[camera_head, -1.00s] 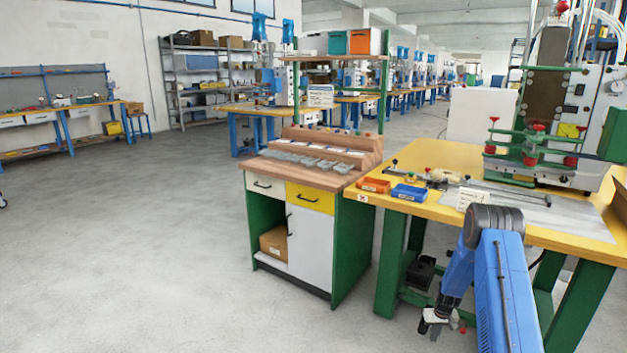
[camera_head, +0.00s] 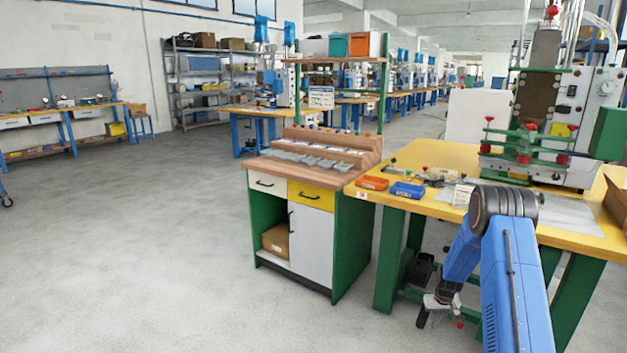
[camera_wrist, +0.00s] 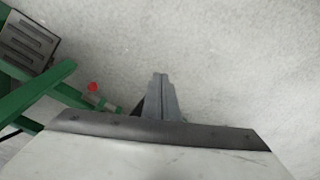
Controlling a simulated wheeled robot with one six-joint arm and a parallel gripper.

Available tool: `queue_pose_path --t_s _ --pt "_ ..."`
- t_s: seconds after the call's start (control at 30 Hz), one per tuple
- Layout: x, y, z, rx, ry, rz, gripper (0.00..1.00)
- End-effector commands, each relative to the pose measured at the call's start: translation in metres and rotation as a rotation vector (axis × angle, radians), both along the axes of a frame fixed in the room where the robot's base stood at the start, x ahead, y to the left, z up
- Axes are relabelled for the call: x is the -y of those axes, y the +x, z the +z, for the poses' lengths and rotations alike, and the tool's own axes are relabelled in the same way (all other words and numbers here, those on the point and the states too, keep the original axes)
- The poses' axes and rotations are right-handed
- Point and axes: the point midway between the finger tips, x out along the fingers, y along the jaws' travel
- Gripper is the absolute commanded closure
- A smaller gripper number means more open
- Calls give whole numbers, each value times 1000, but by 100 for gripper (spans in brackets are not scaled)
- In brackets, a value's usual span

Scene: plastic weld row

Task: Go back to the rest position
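My gripper (camera_head: 424,318) hangs low in front of the yellow-topped table (camera_head: 436,153), beside its green legs and below the tabletop. My blue arm bends down to it in the head view. In the wrist view the two grey fingers of my gripper (camera_wrist: 161,78) lie together, with nothing visible between them and bare grey floor beyond. The gripper looks shut and empty.
Green table legs (camera_head: 391,262) stand close to my gripper; a black foot pedal (camera_head: 420,268) lies beneath the table. The wooden-topped cabinet (camera_head: 310,245) stands to the left. A welding machine (camera_head: 545,120) stands on the table. The floor (camera_head: 130,260) at left is clear.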

Motion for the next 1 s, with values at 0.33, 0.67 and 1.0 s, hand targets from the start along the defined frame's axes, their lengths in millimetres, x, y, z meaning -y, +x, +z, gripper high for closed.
queue_pose_path --t_s 0.33,0.67,1.0 --pt "-32 -18 122 40 -6 12 100" --pt "-67 -60 232 76 -11 22 100" --pt "-103 -123 327 113 -13 33 100"
